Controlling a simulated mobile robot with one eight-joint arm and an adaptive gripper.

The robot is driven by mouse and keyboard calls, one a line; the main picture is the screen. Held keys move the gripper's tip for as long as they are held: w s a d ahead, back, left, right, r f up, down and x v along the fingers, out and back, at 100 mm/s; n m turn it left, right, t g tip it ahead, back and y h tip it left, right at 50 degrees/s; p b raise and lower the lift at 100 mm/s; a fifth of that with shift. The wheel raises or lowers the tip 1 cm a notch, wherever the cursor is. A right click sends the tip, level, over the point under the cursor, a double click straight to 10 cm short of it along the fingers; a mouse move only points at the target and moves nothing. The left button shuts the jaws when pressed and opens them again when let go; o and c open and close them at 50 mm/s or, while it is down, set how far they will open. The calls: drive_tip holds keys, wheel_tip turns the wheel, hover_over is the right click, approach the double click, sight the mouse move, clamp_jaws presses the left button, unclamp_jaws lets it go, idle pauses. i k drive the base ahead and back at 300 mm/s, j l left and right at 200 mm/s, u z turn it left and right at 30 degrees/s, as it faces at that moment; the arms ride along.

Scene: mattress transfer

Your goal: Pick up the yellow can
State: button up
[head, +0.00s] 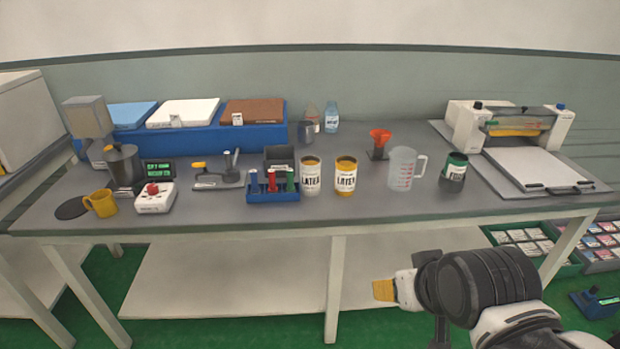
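A yellow can (345,187) with a white "LATEX" label stands upright on the grey workbench (350,215), near the middle. A similar can (310,187) with a white label and some yellow at its top and base stands just to its left. My gripper (384,290) is at the lower right, in front of the bench and below its top in the picture, apart from both cans. Its yellow-orange tip points left. The view is too small and side-on to show whether the fingers are open. Nothing is seen held in it.
Left of the cans is a blue rack (273,196) with coloured tubes. A yellow mug (103,204) stands far left. Bare bench lies before the cans.

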sight(346, 165)
drive_tip(key=i+l+z, duration=0.15)
drive_tip(key=l, duration=0.2)
drive_tip(key=i+l+z, duration=0.2)
drive_tip(key=l, duration=0.2)
drive_tip(key=i+l+z, duration=0.15)
drive_tip(key=l, duration=0.2)
